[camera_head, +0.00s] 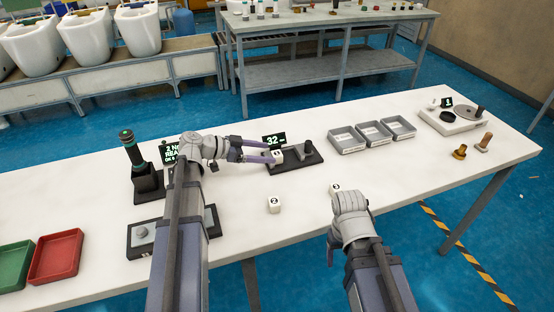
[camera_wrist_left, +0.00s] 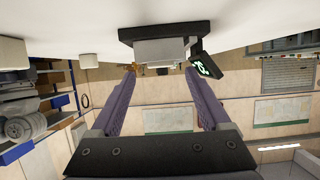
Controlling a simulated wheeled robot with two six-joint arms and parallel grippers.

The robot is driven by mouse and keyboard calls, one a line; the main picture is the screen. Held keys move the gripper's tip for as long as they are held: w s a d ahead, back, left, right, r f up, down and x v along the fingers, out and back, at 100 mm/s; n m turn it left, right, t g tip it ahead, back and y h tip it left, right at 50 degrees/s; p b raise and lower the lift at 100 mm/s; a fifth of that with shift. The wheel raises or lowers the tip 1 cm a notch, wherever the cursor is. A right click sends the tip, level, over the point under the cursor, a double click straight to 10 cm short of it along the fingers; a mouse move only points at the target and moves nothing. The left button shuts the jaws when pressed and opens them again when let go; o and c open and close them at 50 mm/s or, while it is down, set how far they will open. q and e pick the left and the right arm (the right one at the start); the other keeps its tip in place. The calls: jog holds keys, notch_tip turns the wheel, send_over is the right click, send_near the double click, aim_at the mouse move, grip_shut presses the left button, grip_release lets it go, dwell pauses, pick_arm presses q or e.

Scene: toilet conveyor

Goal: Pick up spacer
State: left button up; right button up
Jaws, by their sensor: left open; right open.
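A small white block with a dark mark (camera_head: 277,157), which may be the spacer, sits at the left end of a black fixture (camera_head: 308,160). My left gripper (camera_head: 277,152) is open, its purple fingers reaching right toward this block. In the left wrist view, the left gripper (camera_wrist_left: 160,72) has its fingers spread, with a grey block (camera_wrist_left: 160,51) on a black base beyond and between them. Two similar white cubes stand on the table, one nearer the front (camera_head: 273,206) and one (camera_head: 335,189) just beyond my right gripper (camera_head: 343,198). The right fingers are mostly hidden by the hand.
A display reading 32 (camera_head: 274,140) stands behind the fixture. Grey trays (camera_head: 347,146) lie to its right. A black post device (camera_head: 148,182), a flat black fixture (camera_head: 140,251), and red (camera_head: 57,257) and green bins (camera_head: 14,267) are left.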

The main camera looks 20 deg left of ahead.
aim_at(275, 153)
pick_arm(q)
jog(key=shift+b+x, duration=1.15)
jog(key=shift+x, duration=1.4)
jog(key=shift+a+f, duration=0.1)
jog(key=shift+c, duration=0.2)
grip_shut()
